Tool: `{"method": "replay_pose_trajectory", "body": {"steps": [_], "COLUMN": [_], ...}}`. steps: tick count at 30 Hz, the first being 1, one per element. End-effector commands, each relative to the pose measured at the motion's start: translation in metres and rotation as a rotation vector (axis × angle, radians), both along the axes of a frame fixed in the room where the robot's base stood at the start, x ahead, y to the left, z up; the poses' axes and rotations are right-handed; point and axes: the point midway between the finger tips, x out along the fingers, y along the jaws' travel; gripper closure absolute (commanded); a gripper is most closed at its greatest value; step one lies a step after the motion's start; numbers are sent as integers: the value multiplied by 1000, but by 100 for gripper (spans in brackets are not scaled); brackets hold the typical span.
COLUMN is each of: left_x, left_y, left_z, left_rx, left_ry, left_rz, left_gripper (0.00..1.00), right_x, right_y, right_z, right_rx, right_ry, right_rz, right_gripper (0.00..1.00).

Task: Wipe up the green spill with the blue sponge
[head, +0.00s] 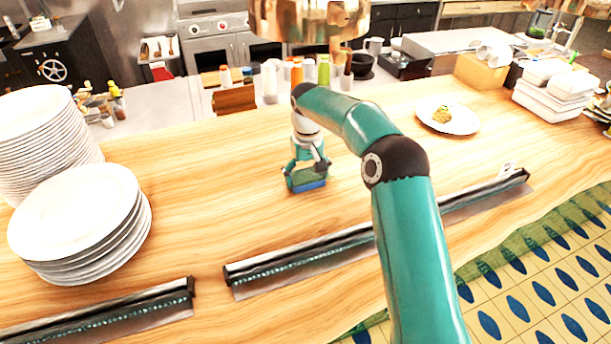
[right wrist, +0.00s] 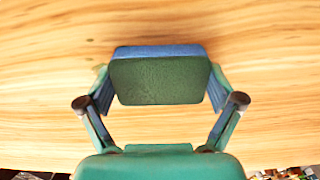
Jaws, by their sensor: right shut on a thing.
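The blue sponge (head: 309,186) is at the middle of the wooden counter, low in my right gripper (head: 306,179). In the right wrist view the sponge (right wrist: 160,52) shows a dark green face with a blue edge along its far side. The fingers of my right gripper are closed on its left and right sides. I cannot tell whether the sponge touches the counter or is just above it. I see no clear green spill on the wood; the arm and gripper hide part of the counter. My left gripper is not in view.
The wooden counter (head: 215,190) is clear around the gripper. Stacked white plates (head: 75,215) stand at the left. Metal rails (head: 300,257) lie along the front. A plate with food (head: 462,121) and white containers (head: 548,92) are at the right. A copper lamp (head: 310,18) hangs above.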

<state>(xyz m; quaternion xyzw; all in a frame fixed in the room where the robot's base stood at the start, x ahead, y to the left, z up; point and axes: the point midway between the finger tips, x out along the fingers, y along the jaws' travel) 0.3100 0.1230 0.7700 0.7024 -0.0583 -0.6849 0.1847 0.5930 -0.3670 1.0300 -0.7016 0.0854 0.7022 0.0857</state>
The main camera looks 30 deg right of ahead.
Motion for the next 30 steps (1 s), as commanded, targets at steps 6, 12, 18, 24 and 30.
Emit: {"method": "replay_pose_trajectory", "body": {"steps": [6, 12, 18, 24, 30], "left_x": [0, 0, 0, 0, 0], "left_y": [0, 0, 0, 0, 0], "left_z": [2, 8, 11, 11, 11], "left_rx": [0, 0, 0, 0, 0], "left_ry": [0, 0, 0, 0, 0], "left_rz": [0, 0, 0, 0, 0], "left_gripper": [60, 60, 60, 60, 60], "right_x": [-1, -5, -8, -9, -12], "right_y": [-3, -18, -34, -39, -53], "right_z": [0, 1, 1, 0, -1], "right_rx": [0, -1, 0, 0, -1], "right_ry": [1, 1, 1, 0, 0], "right_rz": [-1, -2, 0, 0, -1], "right_gripper": [36, 36, 36, 36, 36]}}
